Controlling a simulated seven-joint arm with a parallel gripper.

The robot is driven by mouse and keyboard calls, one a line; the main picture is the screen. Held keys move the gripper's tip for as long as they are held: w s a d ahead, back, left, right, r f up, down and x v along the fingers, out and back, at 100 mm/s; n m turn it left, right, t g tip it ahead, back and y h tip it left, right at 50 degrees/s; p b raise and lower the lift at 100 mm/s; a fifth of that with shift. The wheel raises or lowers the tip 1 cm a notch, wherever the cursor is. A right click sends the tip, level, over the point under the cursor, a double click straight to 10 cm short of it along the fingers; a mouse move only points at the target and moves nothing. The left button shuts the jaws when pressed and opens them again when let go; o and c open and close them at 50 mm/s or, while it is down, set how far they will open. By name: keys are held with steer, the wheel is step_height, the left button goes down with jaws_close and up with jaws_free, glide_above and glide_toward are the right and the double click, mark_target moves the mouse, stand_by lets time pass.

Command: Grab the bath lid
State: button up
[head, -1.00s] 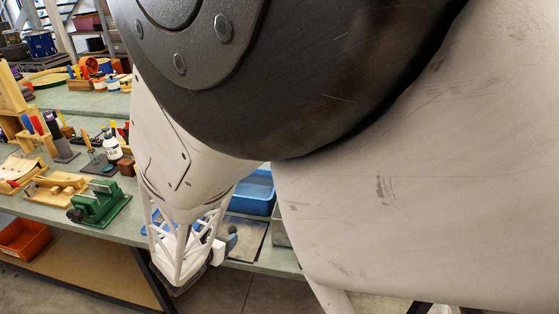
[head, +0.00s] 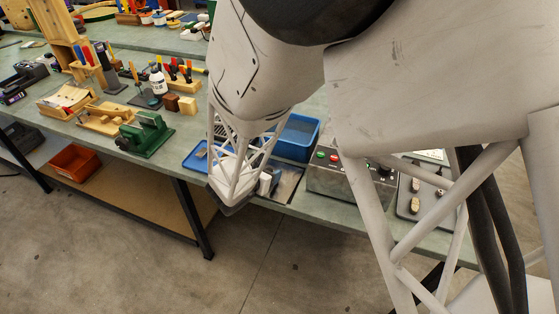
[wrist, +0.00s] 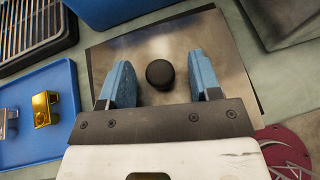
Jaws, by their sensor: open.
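The bath lid (wrist: 205,42) is a flat, shiny metal plate with a round black knob (wrist: 160,74), lying on the bench in the wrist view. Part of it also shows in the head view (head: 288,186), beside my gripper. My gripper (wrist: 160,64) has two blue fingers, spread apart, with one on each side of the knob. A clear gap shows between each finger and the knob, and nothing is held. How high the fingertips are above the plate I cannot tell. My gripper's body hides the near part of the lid.
A blue bin (head: 297,138) stands right behind the lid. A blue tray (wrist: 50,90) with small gold and silver parts lies left, below a black slatted rack (wrist: 35,28). A grey control box (head: 350,183) with colored buttons stands right. A dark red patterned disc (wrist: 285,150) is at lower right.

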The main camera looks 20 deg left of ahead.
stand_by(0.5)
jaws_close()
steer(key=shift+r, duration=0.15)
step_height(320, 180, up, 10)
stand_by(0.8)
stand_by(0.6)
